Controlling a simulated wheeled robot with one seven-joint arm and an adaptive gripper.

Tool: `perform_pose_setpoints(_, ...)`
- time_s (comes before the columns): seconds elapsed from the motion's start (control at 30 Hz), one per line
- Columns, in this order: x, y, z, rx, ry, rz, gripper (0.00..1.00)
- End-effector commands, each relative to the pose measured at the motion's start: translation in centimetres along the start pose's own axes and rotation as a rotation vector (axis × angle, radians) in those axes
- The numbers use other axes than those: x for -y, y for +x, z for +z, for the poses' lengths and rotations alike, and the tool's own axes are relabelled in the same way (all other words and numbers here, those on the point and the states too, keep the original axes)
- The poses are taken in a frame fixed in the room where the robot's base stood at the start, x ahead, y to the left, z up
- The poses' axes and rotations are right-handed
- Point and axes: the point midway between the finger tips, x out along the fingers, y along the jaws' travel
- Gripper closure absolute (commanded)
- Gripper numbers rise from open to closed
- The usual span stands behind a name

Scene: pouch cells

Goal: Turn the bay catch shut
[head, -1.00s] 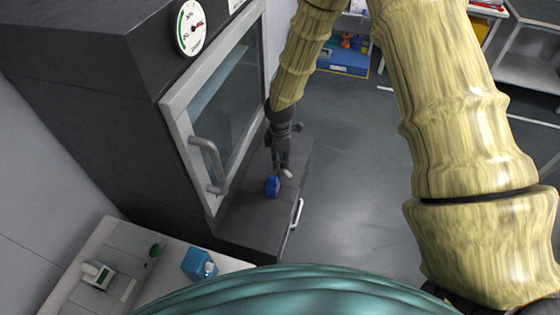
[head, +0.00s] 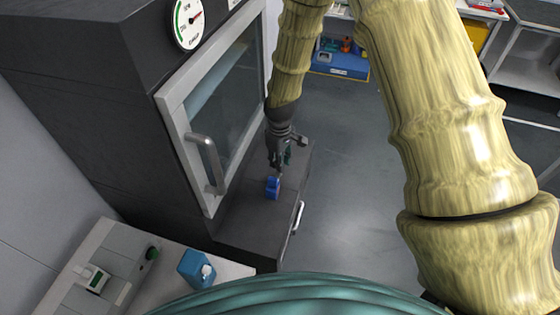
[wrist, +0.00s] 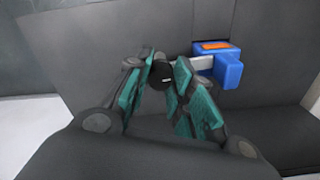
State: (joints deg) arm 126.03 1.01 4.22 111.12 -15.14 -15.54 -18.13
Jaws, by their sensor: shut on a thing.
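The bay catch (head: 273,188) is a small blue block on the dark ledge beside the glazed cabinet door. In the wrist view the blue block (wrist: 229,68) has an orange patch on top, and a pale grey lever (wrist: 203,62) runs left from it to a dark round knob (wrist: 166,75). My gripper (head: 276,170) is just above and behind the block in the head view. In the wrist view its teal-padded fingers (wrist: 165,88) are closed in around the knob end of the lever. The exact contact is partly hidden by the fingers.
The dark cabinet's door (head: 222,105) has a grey bar handle (head: 209,162) left of my gripper. A second handle (head: 297,217) is on the ledge's front. Open floor (head: 345,200) lies to the right.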

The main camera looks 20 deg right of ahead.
Motion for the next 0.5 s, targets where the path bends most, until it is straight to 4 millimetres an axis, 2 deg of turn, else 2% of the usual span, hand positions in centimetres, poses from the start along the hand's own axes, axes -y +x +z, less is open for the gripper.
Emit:
perform_pose_setpoints(0.2,-0.07,-0.04,-0.09,-0.002,0.079,0.001,1.00)
perform_pose_setpoints(0.5,-0.07,-0.07,-0.09,-0.002,0.110,0.001,1.00)
